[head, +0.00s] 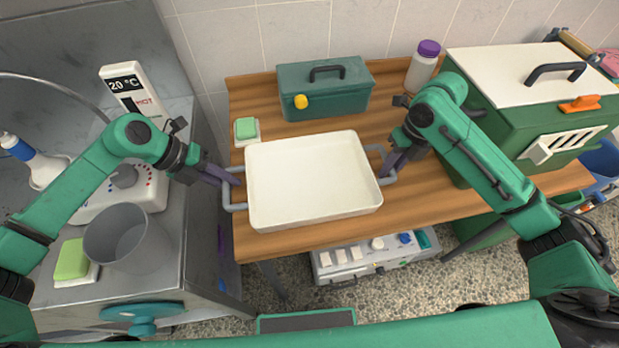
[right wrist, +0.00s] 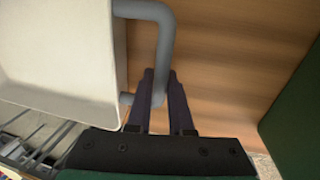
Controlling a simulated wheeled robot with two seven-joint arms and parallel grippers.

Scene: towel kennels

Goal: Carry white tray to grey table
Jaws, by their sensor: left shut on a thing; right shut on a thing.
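The white tray (head: 313,176) is empty and has a grey handle at each end. It is over the front part of the wooden table; I cannot tell whether it touches the top. My left gripper (head: 234,180) is shut on its left handle. My right gripper (head: 386,174) is shut on its right handle. In the right wrist view, the right gripper's fingers (right wrist: 160,78) are around the handle bar, beside the tray's wall (right wrist: 118,60). A grey metal worktop (head: 172,225) stands at the left; I see no other grey table.
The wooden table (head: 440,207) also bears a green toolbox (head: 322,98), a green soap (head: 246,128), a bottle (head: 423,68) and a green-and-white carrier (head: 482,105). The worktop holds a grey cup (head: 128,238), a sponge (head: 72,260) and a white dial unit (head: 125,190).

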